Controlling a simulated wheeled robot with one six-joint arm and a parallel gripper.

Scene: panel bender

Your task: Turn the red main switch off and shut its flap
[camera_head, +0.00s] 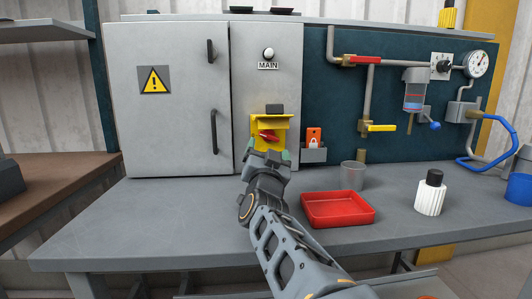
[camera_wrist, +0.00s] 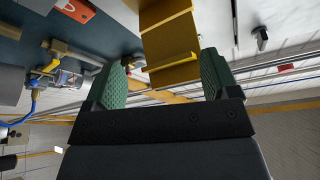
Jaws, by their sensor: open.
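The red main switch (camera_head: 268,136) is a knob on a yellow plate (camera_head: 254,138) low on the cabinet's right panel. Its yellow flap (camera_head: 270,119) sticks out above the knob, so it looks open. The knob looks roughly crosswise, but its exact setting is too small to tell. My gripper (camera_head: 268,155) is open just below the knob, its green pads apart. In the wrist view the yellow parts (camera_wrist: 170,45) show ahead of the open pads, and the knob is mostly hidden. I cannot tell whether a pad touches anything.
An orange padlock tag (camera_head: 313,137) stands in a grey holder to the right.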

